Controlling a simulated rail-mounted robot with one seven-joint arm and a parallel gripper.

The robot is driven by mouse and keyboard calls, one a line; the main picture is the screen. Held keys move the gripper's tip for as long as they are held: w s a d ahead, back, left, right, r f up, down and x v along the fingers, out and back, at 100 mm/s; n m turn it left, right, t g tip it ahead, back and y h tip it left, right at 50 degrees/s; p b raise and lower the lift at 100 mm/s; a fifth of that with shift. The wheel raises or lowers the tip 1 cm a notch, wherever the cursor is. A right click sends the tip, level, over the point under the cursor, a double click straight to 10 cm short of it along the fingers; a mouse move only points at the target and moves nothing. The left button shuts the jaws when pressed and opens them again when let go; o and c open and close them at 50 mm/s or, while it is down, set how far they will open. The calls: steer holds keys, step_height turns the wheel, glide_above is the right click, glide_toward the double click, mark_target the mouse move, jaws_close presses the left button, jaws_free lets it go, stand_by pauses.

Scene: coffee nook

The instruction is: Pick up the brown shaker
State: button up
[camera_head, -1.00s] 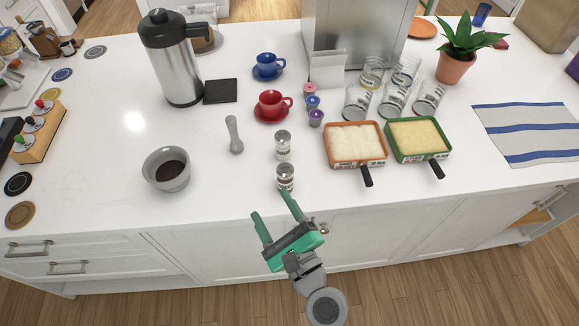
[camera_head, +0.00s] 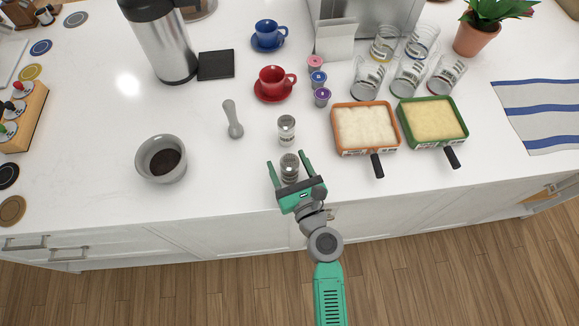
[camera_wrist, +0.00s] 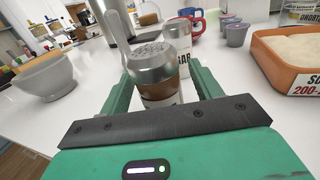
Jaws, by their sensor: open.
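The brown shaker (camera_head: 289,168) stands upright near the counter's front edge. In the wrist view the shaker (camera_wrist: 158,80) has a perforated metal lid and a brown filling above a pale label. My green gripper (camera_head: 288,174) is open, with one finger on each side of the shaker. The wrist view shows the gripper (camera_wrist: 158,92) around it too; I cannot tell whether either finger touches it. A second shaker (camera_head: 286,130), pale with a metal lid, stands just behind it; in the wrist view this sugar shaker (camera_wrist: 179,45) is partly hidden.
A grey bowl (camera_head: 161,178) with dark contents and a grey pestle-like tool (camera_head: 232,120) are to the left. An orange-rimmed tray (camera_head: 365,149) and a green-rimmed tray (camera_head: 432,142) are to the right. A red cup (camera_head: 275,79) stands behind.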

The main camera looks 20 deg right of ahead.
steer(key=shift+w, duration=0.7)
steer(key=shift+c, duration=0.2)
steer(key=c, duration=1.1)
steer(key=shift+o, duration=0.2)
steer(key=shift+r, duration=0.1)
